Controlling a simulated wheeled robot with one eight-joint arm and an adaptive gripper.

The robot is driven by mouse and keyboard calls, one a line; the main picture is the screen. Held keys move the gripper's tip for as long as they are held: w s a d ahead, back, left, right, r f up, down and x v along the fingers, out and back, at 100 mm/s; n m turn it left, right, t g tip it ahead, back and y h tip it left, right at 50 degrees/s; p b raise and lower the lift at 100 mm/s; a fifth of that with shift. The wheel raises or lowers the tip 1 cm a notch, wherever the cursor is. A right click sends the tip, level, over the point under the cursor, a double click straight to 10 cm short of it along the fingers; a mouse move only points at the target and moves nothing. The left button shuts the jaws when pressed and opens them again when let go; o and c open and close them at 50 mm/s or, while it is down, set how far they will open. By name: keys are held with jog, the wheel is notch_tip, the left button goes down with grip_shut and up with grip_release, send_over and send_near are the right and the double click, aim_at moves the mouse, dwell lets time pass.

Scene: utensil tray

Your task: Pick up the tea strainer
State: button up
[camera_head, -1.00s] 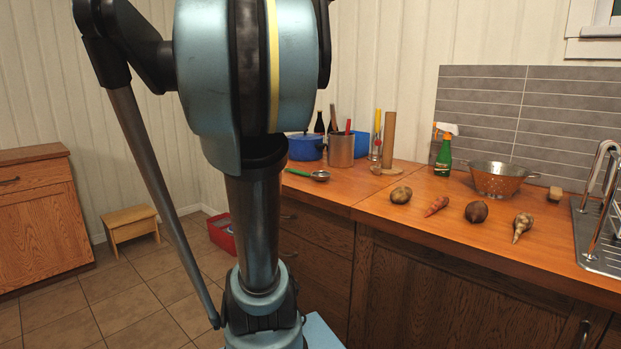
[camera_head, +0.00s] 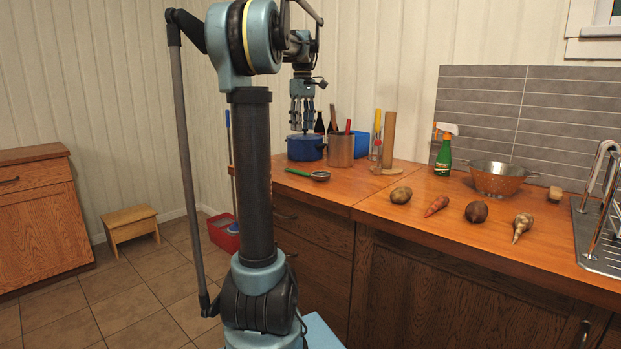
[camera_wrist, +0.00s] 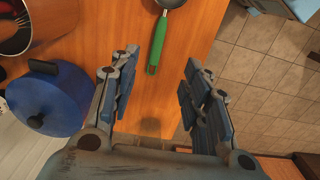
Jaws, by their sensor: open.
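The tea strainer (camera_head: 310,174) lies on the left part of the wooden counter, with its green handle toward the left and its round bowl to the right. In the wrist view its green handle (camera_wrist: 158,45) points down the picture and its bowl is cut off by the top edge. My gripper (camera_head: 302,128) hangs fingers down above the blue pot, higher than the strainer and behind it. In the wrist view my gripper (camera_wrist: 158,72) is open and empty, with the handle's end showing between the fingers, well below them.
A blue lidded pot (camera_head: 305,147) and a metal utensil holder (camera_head: 341,150) stand close behind the strainer. A wooden paper-roll stand (camera_head: 389,140), spray bottle (camera_head: 443,155), colander (camera_head: 497,178) and several vegetables are further right. The counter's left edge is near the strainer.

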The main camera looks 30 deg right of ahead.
aim_at(302, 172)
notch_tip(302, 172, down, 17)
jog(key=shift+w, duration=0.1)
dwell(0.7)
grip_shut()
